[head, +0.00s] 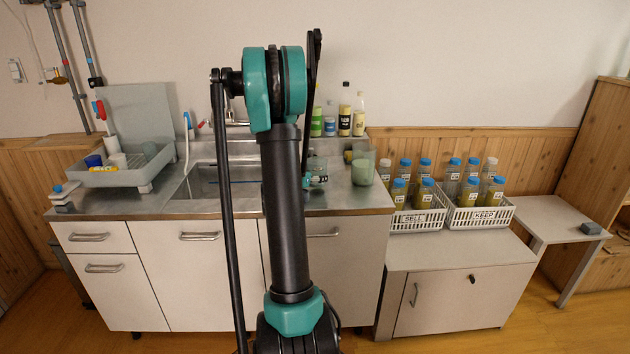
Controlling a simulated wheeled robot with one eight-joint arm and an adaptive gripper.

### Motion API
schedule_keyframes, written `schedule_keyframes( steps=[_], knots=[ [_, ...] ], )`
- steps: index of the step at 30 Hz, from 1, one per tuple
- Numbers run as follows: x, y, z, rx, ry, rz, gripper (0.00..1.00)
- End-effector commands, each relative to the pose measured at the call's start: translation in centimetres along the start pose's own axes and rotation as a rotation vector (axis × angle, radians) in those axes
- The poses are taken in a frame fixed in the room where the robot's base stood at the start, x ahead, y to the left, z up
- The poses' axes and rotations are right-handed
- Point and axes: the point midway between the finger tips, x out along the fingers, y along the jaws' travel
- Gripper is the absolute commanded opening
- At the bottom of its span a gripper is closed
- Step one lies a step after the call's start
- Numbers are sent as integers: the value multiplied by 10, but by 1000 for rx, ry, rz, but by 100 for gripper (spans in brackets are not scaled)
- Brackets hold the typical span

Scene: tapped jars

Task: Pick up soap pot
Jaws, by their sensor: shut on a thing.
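My gripper (313,182) shows only in part, low behind my arm, over the right end of the steel counter. It is shut on what looks like the soap pot (318,164), a small, pale, see-through pot just right of my arm. My arm hides the pot's left side and most of the fingers. I cannot tell whether the pot touches the counter. A larger clear jar (362,166) with a greenish fill stands close by on the right.
Several bottles (344,121) stand behind along the wall. The sink (215,181) is left of my arm, with a dish tray (120,176) beyond it. Two crates (418,219) of blue-capped jars, marked "SELL" and "KEEP", sit on a lower cabinet at right. A side table (560,218) has free room.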

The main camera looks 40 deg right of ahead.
Motion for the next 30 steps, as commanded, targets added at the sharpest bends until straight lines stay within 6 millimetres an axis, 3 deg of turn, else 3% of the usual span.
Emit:
schedule_keyframes(
  steps=[18, 24, 30],
  knots=[
    [-50, 0, -136, 0, 0, 0, 31],
    [-59, 0, -160, 0, 0, 0, 31],
    [-62, 0, -169, 0, 0, 0, 31]
  ],
)
